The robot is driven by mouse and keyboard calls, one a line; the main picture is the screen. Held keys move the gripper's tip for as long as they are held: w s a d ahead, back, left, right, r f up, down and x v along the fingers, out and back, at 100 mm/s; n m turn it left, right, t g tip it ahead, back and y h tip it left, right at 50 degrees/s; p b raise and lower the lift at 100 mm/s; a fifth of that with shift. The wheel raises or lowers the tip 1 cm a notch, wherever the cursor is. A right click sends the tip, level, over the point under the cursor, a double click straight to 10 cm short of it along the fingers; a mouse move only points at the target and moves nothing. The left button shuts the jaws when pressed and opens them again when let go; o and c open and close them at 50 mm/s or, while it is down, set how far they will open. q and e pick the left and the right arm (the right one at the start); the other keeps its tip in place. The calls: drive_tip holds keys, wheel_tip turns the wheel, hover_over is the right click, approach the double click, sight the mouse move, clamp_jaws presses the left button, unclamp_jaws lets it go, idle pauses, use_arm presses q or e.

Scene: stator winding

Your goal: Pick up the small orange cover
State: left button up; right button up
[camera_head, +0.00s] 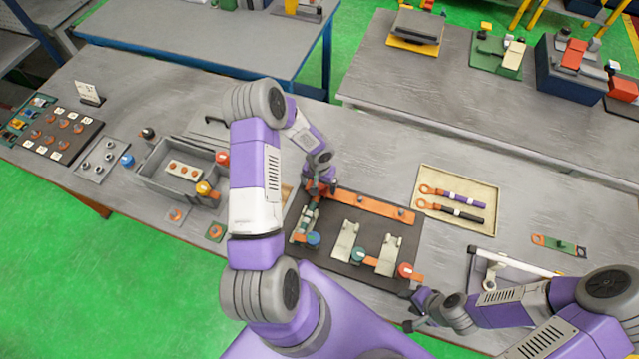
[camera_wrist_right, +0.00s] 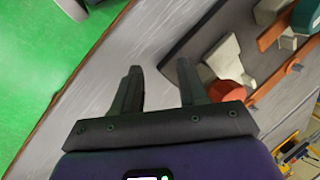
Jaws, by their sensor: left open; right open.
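A small round orange-red cap (camera_head: 405,270) sits at the front right corner of the dark fixture board (camera_head: 372,236). In the right wrist view the orange-red cap (camera_wrist_right: 226,90) is just beyond the right-hand finger. I cannot tell whether a gap separates them. My right gripper (camera_head: 414,312) is beside that corner, and its jaws (camera_wrist_right: 160,85) are open with nothing between them. My left gripper (camera_head: 318,188) is open above the board's back left part, by the orange bar (camera_head: 372,207); its fingertips are partly hidden.
Pale brackets stand on the board, with a blue cap (camera_head: 313,240) and a green cap (camera_head: 358,256). A grey bin (camera_head: 160,172) and an orange-yellow knob (camera_head: 204,188) are to the left. A beige tray (camera_head: 480,187) with tools lies right. The table's front edge runs close to my right gripper.

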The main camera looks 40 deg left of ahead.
use_arm(q)
drive_tip(key=shift+w+f, duration=0.1)
drive_tip(key=shift+f, duration=0.35)
drive_tip(key=shift+c, duration=0.2)
drive_tip(key=shift+r, duration=0.1)
drive_tip(key=c, duration=1.1)
